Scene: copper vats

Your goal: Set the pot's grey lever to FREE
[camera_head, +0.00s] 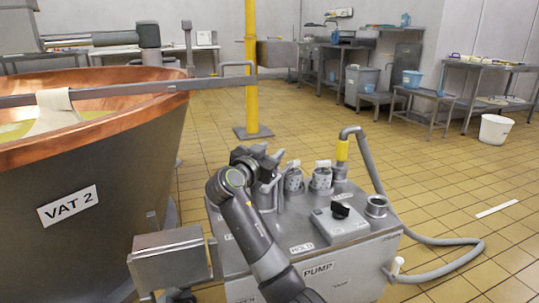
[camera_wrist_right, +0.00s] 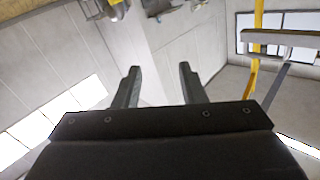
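My right gripper (camera_head: 258,158) is above the back left part of the grey pump cabinet (camera_head: 345,262). In the right wrist view its two fingers (camera_wrist_right: 158,68) stand apart with nothing between them. Two small pots with pale tops, a left one (camera_head: 293,177) and a right one (camera_head: 320,178), stand on the cabinet just right of the gripper. Thin grey bars show beside the left pot, partly behind my gripper and arm. I cannot tell which is the lever or where it points. A HOLD label (camera_head: 301,248) is on the cabinet's front; no FREE label is readable. My left gripper is not seen.
A black knob (camera_head: 340,210) on a grey box and an open pipe socket (camera_head: 376,206) are at the cabinet's right. A grey hose (camera_head: 440,241) loops onto the floor. The copper vat (camera_head: 100,190) stands left, a yellow post (camera_head: 252,75) behind. The tiled floor at right is mostly clear.

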